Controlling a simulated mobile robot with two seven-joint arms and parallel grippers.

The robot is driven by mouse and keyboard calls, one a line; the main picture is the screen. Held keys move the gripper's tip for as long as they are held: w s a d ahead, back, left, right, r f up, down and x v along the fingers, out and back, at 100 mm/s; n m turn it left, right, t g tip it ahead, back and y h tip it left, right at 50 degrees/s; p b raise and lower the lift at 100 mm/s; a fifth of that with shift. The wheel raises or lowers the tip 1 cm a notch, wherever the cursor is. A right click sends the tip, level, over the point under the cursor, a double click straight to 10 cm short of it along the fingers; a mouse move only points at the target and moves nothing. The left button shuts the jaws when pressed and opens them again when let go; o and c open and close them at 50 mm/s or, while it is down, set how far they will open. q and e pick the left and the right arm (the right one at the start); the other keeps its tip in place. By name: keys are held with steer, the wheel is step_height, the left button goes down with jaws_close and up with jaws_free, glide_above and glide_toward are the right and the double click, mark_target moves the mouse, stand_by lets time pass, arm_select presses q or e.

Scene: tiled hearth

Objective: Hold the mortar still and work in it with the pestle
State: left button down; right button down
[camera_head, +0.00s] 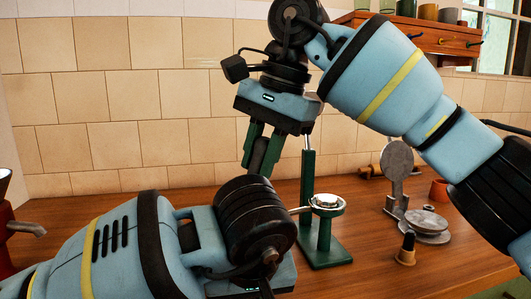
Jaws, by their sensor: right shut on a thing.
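My right gripper (257,168) hangs in the middle of the view, its green fingers pointing down. It is shut on a dark grey rod, the pestle (260,155), which shows between the fingers. The pestle's lower end is hidden behind my left arm. My left arm reaches in from the lower left. Part of my left gripper's body (252,286) shows at the bottom edge; its fingers are hidden. The mortar is not visible, so I cannot tell whether the pestle is inside it or whether my left gripper holds it.
A green stand (326,247) with a ring and small dish stands right of my left arm. A red device (8,240) stands far left. The wooden counter's (460,255) right front is clear.

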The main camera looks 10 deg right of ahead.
step_height(320, 180, down, 7)
steer(key=shift+f, duration=0.15)
stand_by(0.7)
steer(key=shift+f, duration=0.6)
stand_by(1.1)
steer(key=shift+r, duration=0.7)
steer(key=shift+f, duration=0.8)
stand_by(0.5)
steer(key=shift+r, duration=0.1)
steer(key=shift+r, duration=0.7)
steer(key=shift+f, duration=0.6)
stand_by(1.0)
steer(key=shift+r, duration=0.8)
